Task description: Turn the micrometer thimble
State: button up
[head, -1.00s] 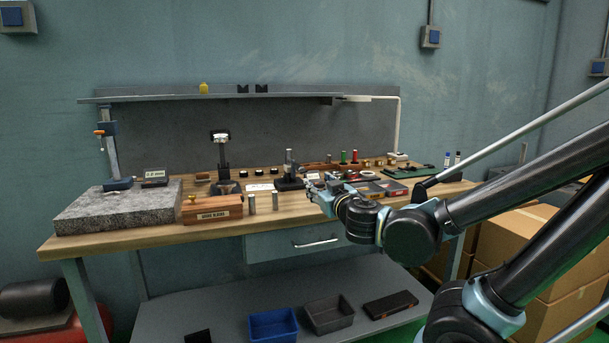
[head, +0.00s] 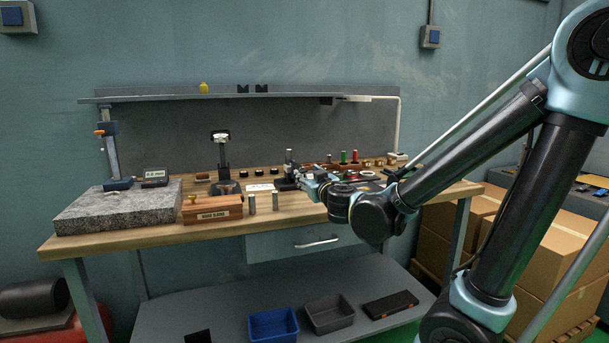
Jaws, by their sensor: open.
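My gripper (head: 303,179) is over the right half of the wooden bench (head: 160,236), reaching in from the right and pointing left. Its jaws are open, with nothing visible between them. Just left of the fingertips stands a small dark stand (head: 284,184) with an upright grey metal cylinder (head: 289,158). This may hold the micrometer, but it is too small to be sure, and I cannot make out the thimble. The gripper overlaps the stand's right side in the picture; I cannot tell whether they touch.
A second stand (head: 223,170), a labelled wooden box (head: 212,209) and two metal cylinders (head: 252,204) are left of the gripper. A granite plate (head: 117,211) fills the bench's left end. Red and green-handled items (head: 354,157) stand behind my arm.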

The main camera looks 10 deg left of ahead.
aim_at(304, 170)
jog(key=shift+x, duration=2.6)
jog(key=shift+c, duration=0.6)
grip_shut()
